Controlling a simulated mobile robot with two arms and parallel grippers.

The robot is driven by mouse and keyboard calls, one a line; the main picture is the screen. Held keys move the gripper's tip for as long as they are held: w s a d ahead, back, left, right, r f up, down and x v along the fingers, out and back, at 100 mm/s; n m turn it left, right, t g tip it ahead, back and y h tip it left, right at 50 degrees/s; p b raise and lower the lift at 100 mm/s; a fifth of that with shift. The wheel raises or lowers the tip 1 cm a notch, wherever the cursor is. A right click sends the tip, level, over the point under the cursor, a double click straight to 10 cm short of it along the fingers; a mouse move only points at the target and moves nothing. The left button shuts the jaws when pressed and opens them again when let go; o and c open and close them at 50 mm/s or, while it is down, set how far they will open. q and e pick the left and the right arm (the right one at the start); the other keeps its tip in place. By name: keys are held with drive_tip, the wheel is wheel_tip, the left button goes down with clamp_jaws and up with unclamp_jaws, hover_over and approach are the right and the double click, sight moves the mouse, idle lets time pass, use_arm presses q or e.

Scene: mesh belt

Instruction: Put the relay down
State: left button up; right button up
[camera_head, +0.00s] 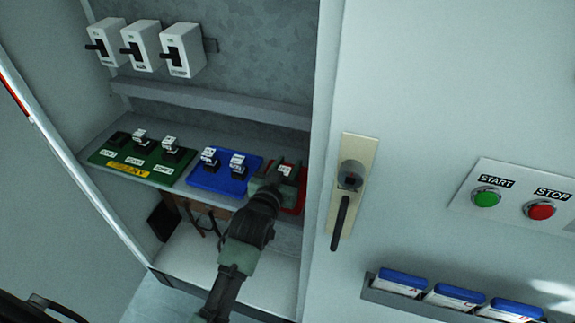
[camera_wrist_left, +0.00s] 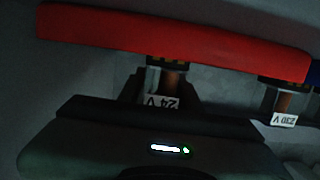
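A small relay (camera_head: 286,171) with a white label is at the red board (camera_head: 299,200), on the right end of the cabinet shelf. In the left wrist view this relay (camera_wrist_left: 160,101) reads 24 V and sits against the underside of the red strip (camera_wrist_left: 170,37); whether it is fully seated I cannot tell. My left gripper (camera_head: 285,174) has one finger on each side of the relay and appears shut on it. Its dark fingers also show in the left wrist view (camera_wrist_left: 158,88).
The blue board (camera_head: 224,183) to the left carries two relays, the green board (camera_head: 128,160) several sockets and relays. A relay marked 230 V (camera_wrist_left: 286,115) shows right of my fingers. White breakers (camera_head: 183,48) hang above. The cabinet door with its handle (camera_head: 341,215) stands right.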

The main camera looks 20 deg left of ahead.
use_arm(q)
drive_tip(key=shift+o, duration=1.4)
drive_tip(key=shift+r, duration=0.15)
drive_tip(key=s, duration=0.4)
drive_tip(key=s+r+b, duration=0.1)
drive_tip(key=s, duration=0.3)
drive_tip(key=s+r, duration=0.1)
drive_tip(key=s, duration=0.2)
drive_tip(key=shift+s+a+r+b, duration=0.2)
drive_tip(key=shift+s+r+b, duration=0.05)
drive_tip(key=shift+s+b, duration=0.15)
drive_tip(key=shift+f, duration=0.1)
